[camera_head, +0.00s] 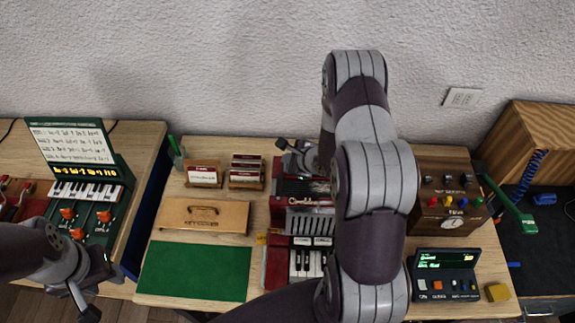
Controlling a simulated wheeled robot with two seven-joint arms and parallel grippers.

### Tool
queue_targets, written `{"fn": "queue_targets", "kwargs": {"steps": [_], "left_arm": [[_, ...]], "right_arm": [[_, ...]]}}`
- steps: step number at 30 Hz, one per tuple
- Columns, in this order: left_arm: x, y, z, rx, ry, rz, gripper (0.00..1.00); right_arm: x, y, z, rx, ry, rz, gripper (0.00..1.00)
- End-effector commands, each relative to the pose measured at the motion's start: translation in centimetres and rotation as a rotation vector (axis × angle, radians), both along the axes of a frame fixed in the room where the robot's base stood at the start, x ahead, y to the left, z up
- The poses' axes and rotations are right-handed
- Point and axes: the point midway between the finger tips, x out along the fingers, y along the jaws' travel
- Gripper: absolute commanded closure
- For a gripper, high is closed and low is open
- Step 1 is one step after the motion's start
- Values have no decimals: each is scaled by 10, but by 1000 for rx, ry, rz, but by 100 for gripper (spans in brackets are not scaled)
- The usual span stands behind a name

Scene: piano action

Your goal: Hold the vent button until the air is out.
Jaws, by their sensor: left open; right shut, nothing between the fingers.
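The red accordion (281,211) lies on the middle of the wooden desk, with a grille and a short row of piano keys (306,263) at its near end. I cannot make out a vent button on it; my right arm covers its right part. My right gripper (287,147) is at the accordion's far end, shut and empty; whether it touches the accordion cannot be told. My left gripper (92,292) is open and empty at the lower left, in front of the green keyboard unit.
The green keyboard unit (110,215) stands left. A green mat (195,270), wooden case (203,215) and card holders (203,174) lie left of the accordion. A wooden box with gauge (447,216) and a dark display unit (444,276) stand right. The mat is bare.

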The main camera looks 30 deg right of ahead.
Motion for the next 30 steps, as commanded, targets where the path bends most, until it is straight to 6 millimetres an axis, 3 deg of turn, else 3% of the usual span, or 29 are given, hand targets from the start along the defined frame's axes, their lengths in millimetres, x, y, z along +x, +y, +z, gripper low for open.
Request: {"fn": "queue_targets", "kwargs": {"steps": [30], "left_arm": [[0,0,0,0,0,0,57]], "right_arm": [[0,0,-9,0,0,0,100]]}}
